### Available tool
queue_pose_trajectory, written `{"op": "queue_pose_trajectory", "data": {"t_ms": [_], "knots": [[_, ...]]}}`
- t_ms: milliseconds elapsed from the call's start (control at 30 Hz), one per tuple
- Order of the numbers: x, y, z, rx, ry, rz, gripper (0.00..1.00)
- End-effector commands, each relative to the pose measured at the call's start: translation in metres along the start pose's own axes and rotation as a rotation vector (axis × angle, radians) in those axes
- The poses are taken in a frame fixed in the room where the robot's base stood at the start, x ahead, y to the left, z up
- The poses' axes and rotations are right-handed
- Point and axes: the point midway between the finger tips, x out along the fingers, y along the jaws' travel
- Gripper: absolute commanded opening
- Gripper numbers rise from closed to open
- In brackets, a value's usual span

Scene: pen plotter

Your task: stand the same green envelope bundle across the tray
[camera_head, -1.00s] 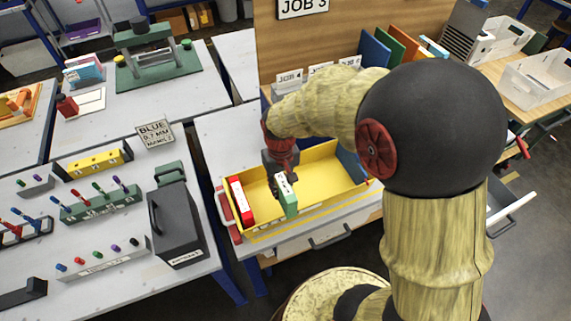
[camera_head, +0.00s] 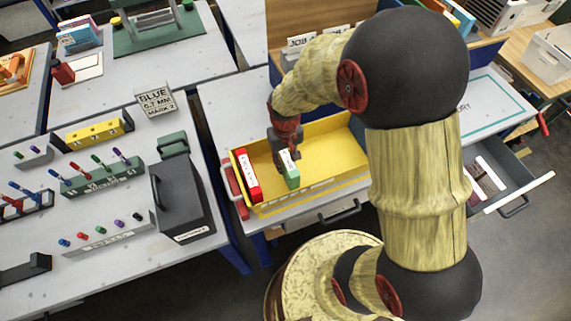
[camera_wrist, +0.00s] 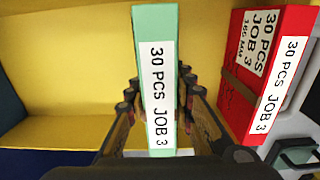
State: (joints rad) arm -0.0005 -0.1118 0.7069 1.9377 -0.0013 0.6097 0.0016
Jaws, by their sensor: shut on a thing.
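The green envelope bundle (camera_wrist: 140,60) has a white label reading "30 PCS JOB 3". My gripper (camera_wrist: 158,115) is shut on it, one finger on each side, as the wrist view shows. In the head view the green bundle (camera_head: 291,177) is upright inside the yellow tray (camera_head: 335,148), to the right of the red bundle (camera_head: 247,176), with a gap between them. My gripper (camera_head: 286,155) is above and behind it, partly hiding it. Whether the bundle's bottom touches the tray floor I cannot tell. The red bundle (camera_wrist: 265,70) stands at the tray's end in the wrist view.
The tray's right part is bare yellow floor. A grey case (camera_head: 182,205) stands on the table to the left. An open drawer (camera_head: 490,180) is at the right.

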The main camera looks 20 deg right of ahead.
Motion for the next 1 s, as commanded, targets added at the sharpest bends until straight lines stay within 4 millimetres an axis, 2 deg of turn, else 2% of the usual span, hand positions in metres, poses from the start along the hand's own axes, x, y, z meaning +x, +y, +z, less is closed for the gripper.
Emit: {"op": "queue_pose_trajectory", "data": {"t_ms": [33, 100, 467, 500, 800, 1000], "knots": [[0.0091, 0.0, 0.0002, 0.0, -0.001, 0.0, 0.0], [0.0125, 0.0, -0.0003, 0.0, 0.001, 0.0, 0.0], [0.0149, 0.0, -0.0004, 0.0, 0.001, 0.0, 0.0], [0.0142, 0.0, -0.0003, 0.0, 0.001, 0.0, 0.26], [0.0139, 0.0, -0.0003, 0.0, 0.001, 0.0, 0.42], [0.0139, 0.0, -0.0003, 0.0, 0.001, 0.0, 0.42]]}}
